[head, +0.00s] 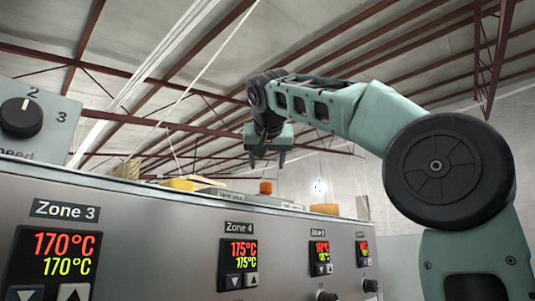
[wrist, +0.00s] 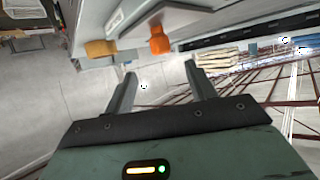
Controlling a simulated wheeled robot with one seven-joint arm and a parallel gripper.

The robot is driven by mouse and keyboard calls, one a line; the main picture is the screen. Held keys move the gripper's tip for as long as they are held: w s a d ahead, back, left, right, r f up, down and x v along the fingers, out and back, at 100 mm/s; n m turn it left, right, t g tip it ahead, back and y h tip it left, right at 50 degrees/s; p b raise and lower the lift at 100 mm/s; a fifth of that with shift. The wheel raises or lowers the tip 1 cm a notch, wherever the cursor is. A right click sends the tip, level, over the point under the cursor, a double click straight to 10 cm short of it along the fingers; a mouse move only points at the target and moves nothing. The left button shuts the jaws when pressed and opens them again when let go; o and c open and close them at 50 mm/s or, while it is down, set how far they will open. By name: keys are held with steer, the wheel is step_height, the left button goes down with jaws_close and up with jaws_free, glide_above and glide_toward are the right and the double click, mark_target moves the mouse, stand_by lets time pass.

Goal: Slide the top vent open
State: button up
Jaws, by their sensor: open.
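My gripper (head: 267,161) hangs above the top of the grey machine (head: 150,215), pointing down, with its two fingers apart and nothing between them. It also shows open in the wrist view (wrist: 161,70). A small orange knob (head: 265,188) stands on the machine's top, below the gripper and apart from it. The knob (wrist: 160,40) shows in the wrist view beyond the fingertips, at the edge of a grey panel. It may be the vent's handle. The vent opening is hidden from the low head view, so its position cannot be told.
Tan blocks (head: 325,209) and a yellow piece (head: 178,185) sit along the machine's top. A tan block (wrist: 100,48) is left of the knob in the wrist view. The front carries temperature displays (head: 238,265) and dials. The air around my gripper is clear.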

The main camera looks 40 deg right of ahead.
steer(key=v, duration=0.5)
steer(key=shift+s, duration=0.1)
stand_by(0.6)
